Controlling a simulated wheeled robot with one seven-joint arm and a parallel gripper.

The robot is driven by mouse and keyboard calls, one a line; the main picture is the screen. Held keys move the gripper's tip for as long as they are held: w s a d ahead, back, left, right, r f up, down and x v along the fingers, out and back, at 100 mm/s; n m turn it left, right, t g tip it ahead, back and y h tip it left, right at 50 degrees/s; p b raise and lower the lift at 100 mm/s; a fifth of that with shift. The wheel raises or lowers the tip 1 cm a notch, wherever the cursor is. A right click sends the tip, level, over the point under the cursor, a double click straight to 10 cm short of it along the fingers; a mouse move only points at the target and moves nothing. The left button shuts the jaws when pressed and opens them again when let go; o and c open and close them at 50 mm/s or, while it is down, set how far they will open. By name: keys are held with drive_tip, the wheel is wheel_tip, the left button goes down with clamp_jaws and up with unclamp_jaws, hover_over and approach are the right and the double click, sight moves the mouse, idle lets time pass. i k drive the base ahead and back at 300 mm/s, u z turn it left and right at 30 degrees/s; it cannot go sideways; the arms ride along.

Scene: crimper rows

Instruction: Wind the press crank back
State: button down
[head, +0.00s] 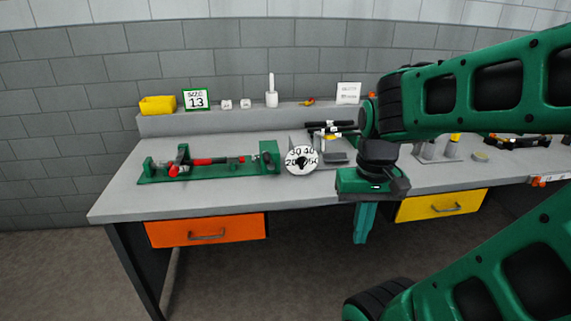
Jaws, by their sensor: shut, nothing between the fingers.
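The press (218,170) is a long green bench fixture on the left half of the workbench, with red and dark parts along it. A dark piece (266,158) shows at the upright green block on its right end. The press crank cannot be made out for certain at this size. A round white dial (301,160) with black numbers and a pointer stands just right of the press. My gripper (361,236) points down with its teal fingers shut and empty. In the picture it is right of the press and dial, over the bench's front edge, and apart from both.
The grey workbench (120,196) has an orange drawer (168,236) and a yellow drawer (408,210). Its back ledge holds a yellow bin (158,105), a sign reading 13 (196,100) and small items. Black-handled tools (330,126) lie behind the dial. My arm hides part of the right side.

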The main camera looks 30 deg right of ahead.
sight(270, 165)
drive_tip(key=z, duration=0.05)
drive_tip(key=k, duration=0.9)
drive_tip(key=u, duration=0.3)
drive_tip(key=i, duration=1.65)
